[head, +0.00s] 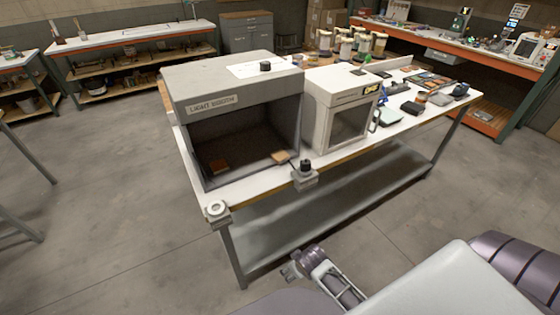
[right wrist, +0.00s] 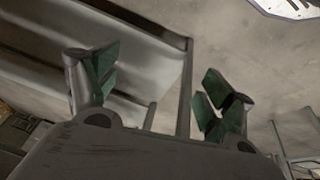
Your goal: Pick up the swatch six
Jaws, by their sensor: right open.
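Two small flat squares that look like swatches are at the light booth (head: 240,90). A reddish-brown swatch (head: 219,166) lies on the booth's dark floor, and a tan swatch (head: 281,157) lies by its front right opening. No number is legible, so I cannot tell which is swatch six. My right gripper (head: 290,271) is low in front of the table, well apart from both. In the right wrist view its green-padded fingers (right wrist: 160,80) are spread with nothing between them. My left gripper is not in view.
The white table (head: 400,123) carries the booth, a white cabinet (head: 340,108) and several small items at its right end. A grey block with a black knob (head: 305,174) juts at the front edge. A lower shelf (head: 330,207) runs below. The floor in front is clear.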

